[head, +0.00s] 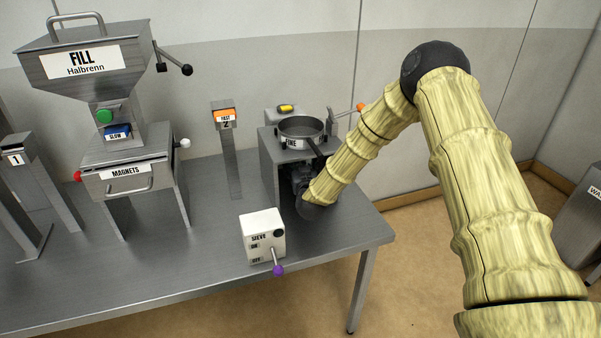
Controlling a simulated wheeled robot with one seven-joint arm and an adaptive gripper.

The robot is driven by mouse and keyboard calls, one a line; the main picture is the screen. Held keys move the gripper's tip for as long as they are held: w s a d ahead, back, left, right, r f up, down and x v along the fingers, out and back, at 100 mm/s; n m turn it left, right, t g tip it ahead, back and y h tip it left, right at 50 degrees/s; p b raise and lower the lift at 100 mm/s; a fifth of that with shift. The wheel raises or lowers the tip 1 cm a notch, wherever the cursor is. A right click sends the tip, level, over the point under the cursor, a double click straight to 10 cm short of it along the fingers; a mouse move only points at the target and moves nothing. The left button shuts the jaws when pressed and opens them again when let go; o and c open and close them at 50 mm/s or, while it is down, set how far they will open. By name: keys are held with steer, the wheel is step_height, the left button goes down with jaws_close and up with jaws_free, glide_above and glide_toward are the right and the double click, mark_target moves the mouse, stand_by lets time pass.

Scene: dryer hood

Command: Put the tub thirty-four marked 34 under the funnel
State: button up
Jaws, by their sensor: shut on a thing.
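My gripper (299,177) is partly in view inside the open front of the grey sieve stand (270,163), below the round sieve pan. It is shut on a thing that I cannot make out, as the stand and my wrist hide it. No tub and no number 34 can be read. A steel hopper marked FILL Halbrenn (110,80) stands at the left and narrows downward like a funnel. Below it is a drawer marked MAGNETS (150,185) on legs, with no tub seen under it.
The round sieve pan (301,128) tops the stand. A white SIEVE switch box (262,240) with a purple-knobbed lever stands in front. Posts marked 1 (15,159) and 2 (226,126) stand on the steel table (180,265). The table's middle is clear.

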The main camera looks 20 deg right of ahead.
steer(key=shift+w+f+p, duration=0.1)
steer(key=shift+f+p, duration=0.35)
steer(key=shift+f, duration=1.3)
steer(key=shift+f, duration=0.2)
steer(key=o, duration=1.1)
steer(key=shift+c, duration=0.2)
steer(key=shift+r, duration=0.1)
steer(key=shift+r, duration=0.1)
steer(key=s, duration=0.4)
steer(key=s+a+b, duration=0.1)
steer(key=s, duration=0.3)
steer(key=s+b, duration=0.1)
steer(key=s, duration=0.3)
steer(key=shift+a+r, duration=0.3)
steer(key=shift+a, duration=0.1)
